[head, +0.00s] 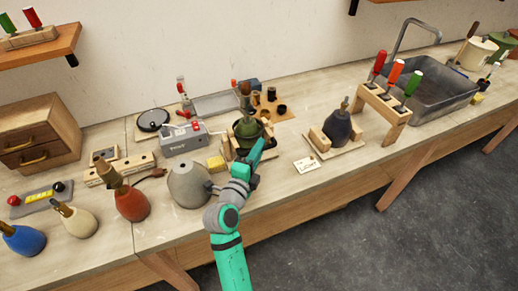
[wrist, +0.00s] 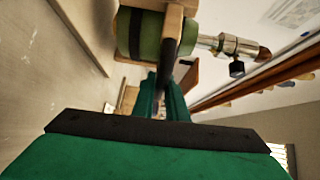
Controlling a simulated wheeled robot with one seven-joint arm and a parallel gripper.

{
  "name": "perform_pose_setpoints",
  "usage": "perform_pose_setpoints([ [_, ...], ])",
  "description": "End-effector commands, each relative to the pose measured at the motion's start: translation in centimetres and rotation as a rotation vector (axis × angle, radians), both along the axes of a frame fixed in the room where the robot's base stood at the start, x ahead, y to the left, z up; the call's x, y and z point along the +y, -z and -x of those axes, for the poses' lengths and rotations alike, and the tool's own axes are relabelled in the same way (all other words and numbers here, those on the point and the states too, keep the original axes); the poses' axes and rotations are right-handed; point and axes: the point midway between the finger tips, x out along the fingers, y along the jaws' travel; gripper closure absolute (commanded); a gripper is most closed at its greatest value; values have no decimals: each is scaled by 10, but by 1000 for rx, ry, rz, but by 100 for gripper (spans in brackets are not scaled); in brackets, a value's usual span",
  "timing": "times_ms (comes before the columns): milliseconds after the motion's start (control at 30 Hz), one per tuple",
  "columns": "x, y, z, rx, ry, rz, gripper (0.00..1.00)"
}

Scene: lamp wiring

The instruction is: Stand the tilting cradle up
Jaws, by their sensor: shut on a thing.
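The tilting cradle (head: 229,149) is a wooden frame near the middle of the bench. It holds a dark green lamp body with a brass-coloured neck (head: 245,104), which looks about upright in the head view. In the wrist view the green body (wrist: 148,34) has a black band, and a metal fitting with a small knob (wrist: 232,47) extends from it. My gripper (head: 259,145) is at the cradle's front right. In the wrist view my gripper (wrist: 163,88) is shut on a dark bar (wrist: 172,38) beside the green body. The exact grip is partly hidden.
A grey dome (head: 188,186) and a red bottle-shaped lamp body (head: 131,204) stand left of my arm. A dark lamp body (head: 337,127) between wooden blocks and a small card (head: 307,164) are to the right. A grey box (head: 183,140) stands behind left.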

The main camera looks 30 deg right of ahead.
Motion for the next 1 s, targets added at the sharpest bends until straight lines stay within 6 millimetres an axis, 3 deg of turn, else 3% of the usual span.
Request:
perform_pose_setpoints([
  [267,1,4,-1,5,-3,-5,100],
  [300,1,4,-1,5,-3,-6,83],
  [367,1,4,-1,5,-3,-5,69],
  [733,3,2,2,3,-1,-2,69],
  [1000,34,1,29,4,-5,-2,69],
])
